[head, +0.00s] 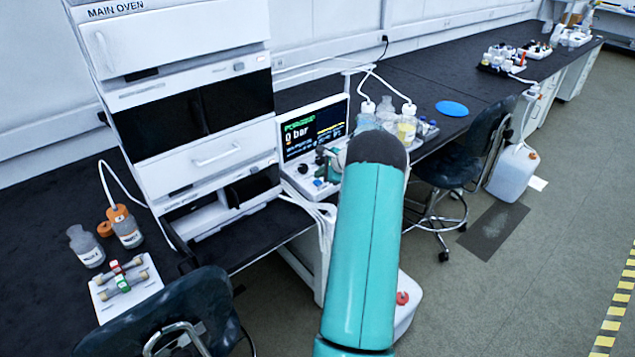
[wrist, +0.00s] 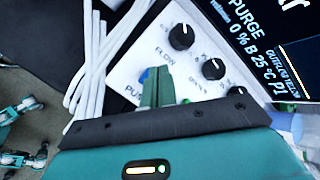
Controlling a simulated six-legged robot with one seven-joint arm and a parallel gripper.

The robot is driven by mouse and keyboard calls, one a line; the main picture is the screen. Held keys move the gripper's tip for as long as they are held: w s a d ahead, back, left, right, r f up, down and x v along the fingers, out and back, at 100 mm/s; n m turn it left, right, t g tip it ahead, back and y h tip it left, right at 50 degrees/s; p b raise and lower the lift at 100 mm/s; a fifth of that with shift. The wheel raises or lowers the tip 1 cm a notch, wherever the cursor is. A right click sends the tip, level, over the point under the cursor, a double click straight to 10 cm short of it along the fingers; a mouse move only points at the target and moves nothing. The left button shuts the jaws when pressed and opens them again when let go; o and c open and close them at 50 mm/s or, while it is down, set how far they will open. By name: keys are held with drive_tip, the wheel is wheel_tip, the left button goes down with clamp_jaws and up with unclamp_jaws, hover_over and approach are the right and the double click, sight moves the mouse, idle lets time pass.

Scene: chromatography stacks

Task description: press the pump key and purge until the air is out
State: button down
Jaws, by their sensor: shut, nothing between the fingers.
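The pump module stands beside the instrument stack, with a white sloping control panel (head: 300,181) under a dark screen (head: 312,129). The screen shows a green top line, perhaps "PURGED", and "0 bar"; in the wrist view its visible part (wrist: 262,45) reads "PURGE", "0 % B 25 °C". The panel (wrist: 150,45) carries black knobs, one marked FLOW (wrist: 182,36). A blue key (wrist: 143,77) shows partly behind my fingers, beside lettering starting "PU". My gripper (wrist: 160,78) is shut and empty, tips over the panel at this key; I cannot tell if they touch it.
Bottles (head: 405,127) with tubing stand right of the screen. White tubes (wrist: 92,75) hang at the panel's left side. A dark chair (head: 462,150) stands to the right and another (head: 165,318) at front left. Open floor (head: 480,290) lies to the right.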

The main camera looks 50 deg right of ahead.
sight(320, 183)
drive_tip(key=shift+r, duration=2.45)
